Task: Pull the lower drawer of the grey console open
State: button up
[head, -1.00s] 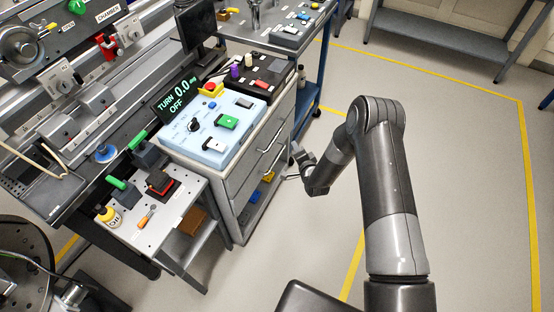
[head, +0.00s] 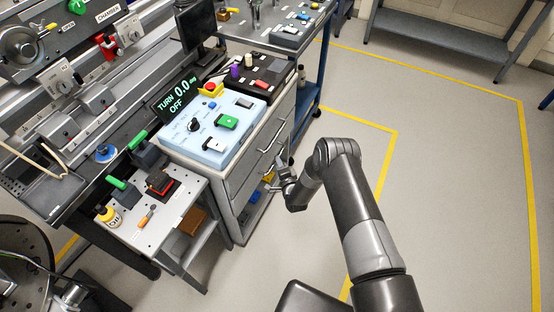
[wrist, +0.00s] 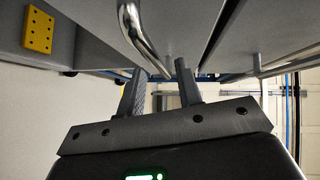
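The grey console (head: 240,190) stands left of my arm, with two drawer fronts facing right, each with a silver bar handle. The upper handle (head: 272,141) is clear of my gripper. My gripper (head: 282,177) is close to the lower drawer's handle (head: 267,163), and both drawers look shut. In the wrist view, my gripper (wrist: 160,85) is open, its two fingers apart. A curved silver handle (wrist: 143,38) runs down toward the gap between the fingertips. I cannot tell whether it lies between them or touches them.
A yellow block (wrist: 38,32) shows beside the handle in the wrist view. An open shelf bay (head: 252,200) lies under the drawers. A blue cart (head: 310,95) stands behind the console. The floor (head: 450,160) to the right is clear, with yellow lines.

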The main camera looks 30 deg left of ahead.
jog(key=shift+x, duration=1.65)
grip_shut()
